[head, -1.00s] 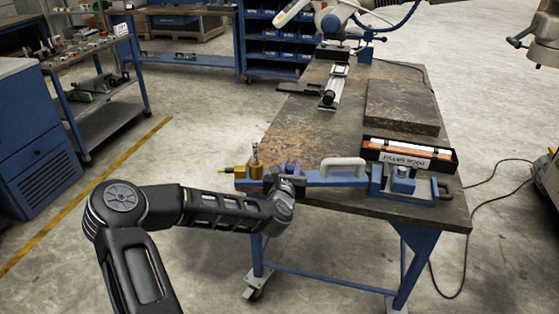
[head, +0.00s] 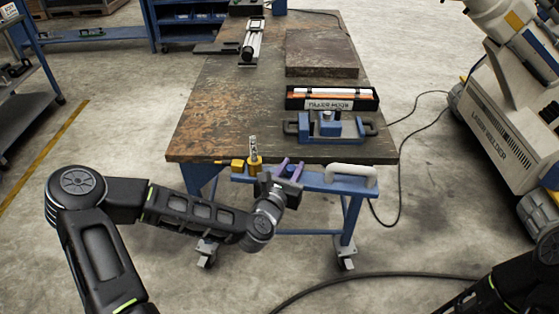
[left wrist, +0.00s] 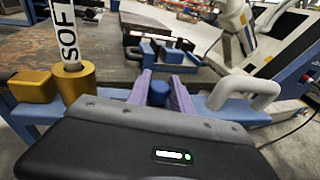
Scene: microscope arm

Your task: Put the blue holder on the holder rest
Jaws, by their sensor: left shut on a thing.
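The blue holder (head: 315,181) is a long blue bar with a white loop handle (head: 350,174) on its right and a brass socket (head: 254,164) with an upright tube on its left. My left gripper (head: 288,167) is shut on it between socket and handle. In the left wrist view, its purple fingers (left wrist: 160,92) close around a blue post on the bar. The holder is held at the table's front edge. The blue holder rest (head: 345,130), with dark end pieces, stands on the table behind it, apart from it. My right gripper is out of view.
A black box of filler rods (head: 332,97) stands just behind the rest. A dark slab (head: 320,52) lies farther back. The left half of the worktable (head: 215,115) is mostly bare. A laser welder (head: 505,120) stands at the right, and cables cross the floor.

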